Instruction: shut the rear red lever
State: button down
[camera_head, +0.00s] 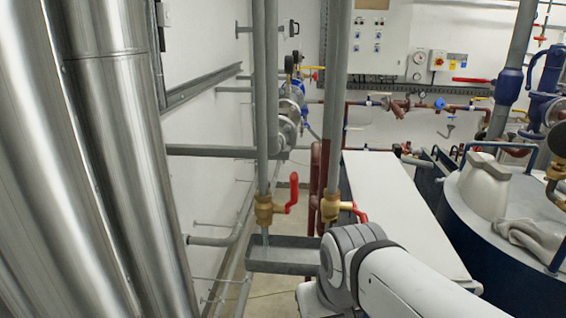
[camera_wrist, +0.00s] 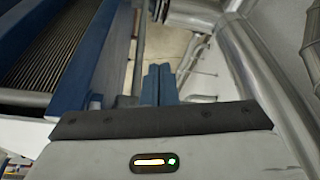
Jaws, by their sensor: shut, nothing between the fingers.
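Two brass valves with red levers sit on vertical grey pipes in the head view. The left valve (camera_head: 264,209) has its red lever (camera_head: 292,192) standing up beside the pipe. The right valve (camera_head: 331,208) has a red lever (camera_head: 358,213) at its right, partly hidden by my arm. I cannot tell for sure which lever is the rear one. In the wrist view my gripper (camera_wrist: 159,78) shows as two blue fingers, shut together and empty. Neither lever shows in that view. In the head view my gripper is hidden behind my arm.
A grey drip tray (camera_head: 283,262) lies under the valves. Large shiny pipes (camera_head: 115,160) fill the left side. A long white cover (camera_head: 390,190) and a blue-and-white tank (camera_head: 490,225) stand right. The wrist view shows a blue frame with ribbed plates (camera_wrist: 62,45).

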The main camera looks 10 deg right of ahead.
jog(key=w+r+p, duration=0.1)
jog(key=w+r, duration=0.3)
jog(key=r, duration=0.3)
jog(key=w+r+m+p, duration=0.1)
jog(key=w+r, duration=0.3)
jog(key=r, duration=0.4)
jog(key=w+r, duration=0.5)
jog(key=r, duration=0.2)
notch_tip(320, 180, up, 16)
jog(key=m+g+p, duration=0.2)
send_over(292, 195)
jog(key=w+f, duration=0.1)
jog(key=f, duration=0.5)
jog(key=d+f+b, duration=0.1)
jog(key=f, duration=0.6)
jog(key=w+f, duration=0.1)
jog(key=f, duration=0.5)
jog(key=shift+w+d+f+b, duration=0.3)
jog(key=shift+s+f+t+h+b, duration=0.2)
jog(key=shift+t+h+b, duration=0.1)
jog(key=shift+b, duration=0.35)
jog(key=shift+s+a+r, duration=0.1)
jog(key=shift+s, duration=0.05)
jog(key=shift+b, duration=0.4)
